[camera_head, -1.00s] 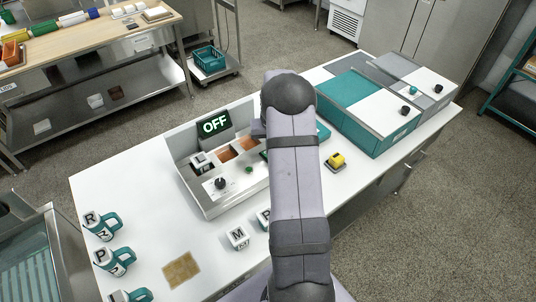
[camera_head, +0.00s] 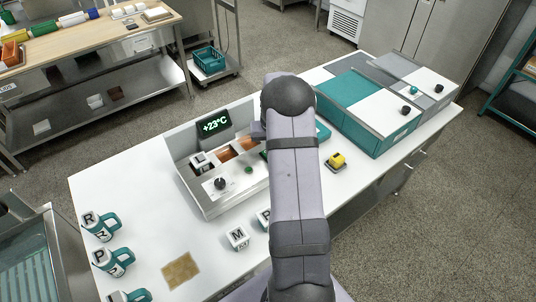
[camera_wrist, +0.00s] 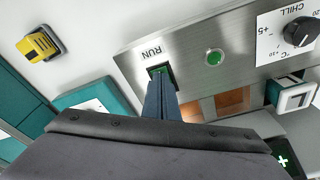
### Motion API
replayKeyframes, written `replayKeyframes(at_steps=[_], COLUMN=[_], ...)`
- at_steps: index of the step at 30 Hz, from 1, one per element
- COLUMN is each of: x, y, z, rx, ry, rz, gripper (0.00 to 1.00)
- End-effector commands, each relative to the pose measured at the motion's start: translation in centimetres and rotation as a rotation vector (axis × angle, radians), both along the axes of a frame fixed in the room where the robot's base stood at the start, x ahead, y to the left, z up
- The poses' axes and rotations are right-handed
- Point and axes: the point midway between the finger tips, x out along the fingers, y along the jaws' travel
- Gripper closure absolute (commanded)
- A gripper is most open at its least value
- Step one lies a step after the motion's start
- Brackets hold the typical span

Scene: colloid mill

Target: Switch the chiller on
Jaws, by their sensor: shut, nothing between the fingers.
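The chiller (camera_head: 217,201) is a steel-fronted unit on the white bench, with a dark display (camera_head: 214,124) reading +23°C in green. Its front panel (camera_wrist: 190,48) carries a green switch (camera_wrist: 158,70) marked RUN, a round green button or lamp (camera_wrist: 214,57) and a black CHILL knob (camera_wrist: 300,32). The knob also shows in the head view (camera_head: 220,183). My gripper (camera_wrist: 161,80) is shut and empty, its fingertips at the RUN switch and partly covering it. I cannot tell whether they still touch it. In the head view my arm hides the gripper.
A yellow button (camera_head: 337,160) on a dark base sits right of my arm. Teal-handled mugs (camera_head: 102,226) stand at the left edge. Teal and grey units (camera_head: 365,112) fill the bench's right end.

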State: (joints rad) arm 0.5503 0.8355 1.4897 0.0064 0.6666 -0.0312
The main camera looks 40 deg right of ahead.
Motion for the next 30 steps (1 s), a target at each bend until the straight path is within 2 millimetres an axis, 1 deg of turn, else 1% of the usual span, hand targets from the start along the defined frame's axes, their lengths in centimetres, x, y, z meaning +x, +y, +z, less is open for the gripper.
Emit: replayKeyframes(at_steps=[5, 30], x=[0.0, 0.0], y=[0.0, 0.0], z=[0.9, 6.8], rx=[-0.001, -0.001], ry=[-0.001, -0.001], rz=[0.000, 0.000], gripper=[1.00, 1.00])
